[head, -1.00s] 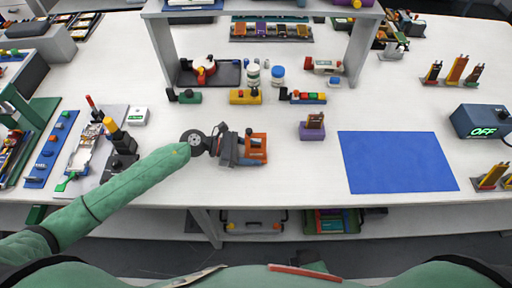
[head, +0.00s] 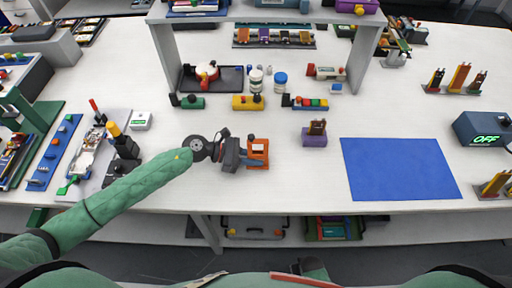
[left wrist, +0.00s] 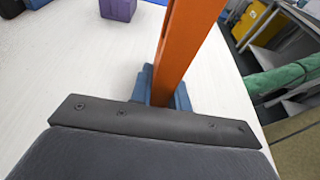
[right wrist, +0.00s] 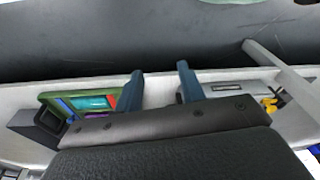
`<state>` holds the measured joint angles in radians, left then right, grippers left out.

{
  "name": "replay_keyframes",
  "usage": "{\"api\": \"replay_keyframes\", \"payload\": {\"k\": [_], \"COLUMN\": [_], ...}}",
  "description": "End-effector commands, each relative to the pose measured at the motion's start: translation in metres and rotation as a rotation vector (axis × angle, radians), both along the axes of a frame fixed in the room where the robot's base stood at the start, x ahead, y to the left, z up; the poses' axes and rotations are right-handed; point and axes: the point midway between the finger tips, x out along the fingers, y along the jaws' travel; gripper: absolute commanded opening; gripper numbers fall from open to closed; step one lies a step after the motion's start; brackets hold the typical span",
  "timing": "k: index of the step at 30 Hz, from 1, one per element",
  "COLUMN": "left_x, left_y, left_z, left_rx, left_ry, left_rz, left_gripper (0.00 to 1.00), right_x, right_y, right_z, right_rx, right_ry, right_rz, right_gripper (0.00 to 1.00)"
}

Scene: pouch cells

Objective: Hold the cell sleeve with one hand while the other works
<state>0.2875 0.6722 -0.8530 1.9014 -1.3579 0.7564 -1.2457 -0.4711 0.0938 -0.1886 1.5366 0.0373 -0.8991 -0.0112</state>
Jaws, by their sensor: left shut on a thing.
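The orange cell sleeve (head: 258,152) stands on the white table, left of the middle in the head view. My left gripper (head: 243,155) comes in from the left and is shut on it. In the left wrist view, the sleeve (left wrist: 180,50) rises as an orange upright between the blue fingers, which are mostly hidden behind the gripper body. My right gripper (right wrist: 160,82) shows in the right wrist view with its two blue fingers apart and nothing between them. It is over the area in front of the table, with the under-shelf below.
A purple block with a brown piece (head: 315,136) stands right of the sleeve. A blue mat (head: 400,168) lies bare farther right. A box reading OFF (head: 482,128) is at the right edge. White and blue jars (head: 280,80) stand behind, under a raised shelf (head: 262,13).

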Motion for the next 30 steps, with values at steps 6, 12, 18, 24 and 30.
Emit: {"api": "replay_keyframes", "payload": {"k": [6, 12, 18, 24, 30], "left_x": [0.000, 0.000, 0.000, 0.000, 0.000], "left_y": [0.000, 0.000, 0.000, 0.000, 0.000], "left_z": [0.000, 0.000, 0.000, 0.000, 0.000], "left_rx": [0.000, 0.000, 0.000, 0.000, 0.000], "left_ry": [0.000, 0.000, 0.000, 0.000, 0.000], "left_rz": [0.000, 0.000, 0.000, 0.000, 0.000], "left_gripper": [0.05, 0.05, 0.05, 0.05, 0.05], "right_x": [0.027, 0.051, 0.059, 0.051, 0.042], "right_y": [0.015, 0.046, 0.081, 0.107, 0.125], "right_z": [0.058, 0.152, 0.258, 0.341, 0.406], "right_rx": [0.122, 0.296, 0.462, 0.584, 0.675], "right_ry": [-0.086, -0.232, -0.407, -0.549, -0.659], "right_rz": [0.113, 0.302, 0.505, 0.659, 0.769], "right_gripper": [0.39, 0.39, 0.39, 0.39, 0.39]}}
